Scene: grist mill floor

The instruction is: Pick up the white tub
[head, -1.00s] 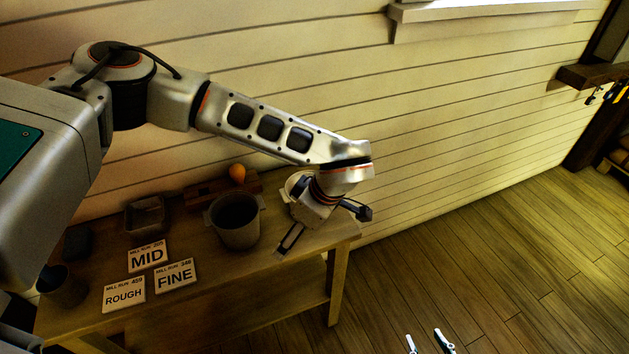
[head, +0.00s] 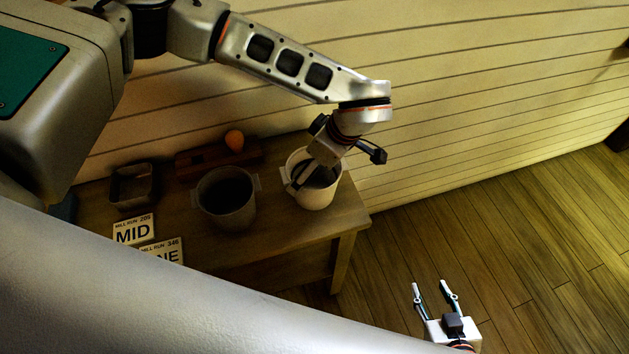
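The white tub (head: 318,199), pale with side handles, stands upright near the right end of the wooden table (head: 345,214). My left gripper (head: 340,170) is over the tub from above, its fingers spread. One finger reaches across or into the tub's opening and the other is out past its right side. I cannot tell whether either finger touches the tub. The gripper hides part of the tub's back rim. My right gripper (head: 433,287) is open and empty at the bottom right, over the floor.
A dark grey tub (head: 226,213) stands just left of the white one. The wall (head: 480,100) is close behind; floor is clear right.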

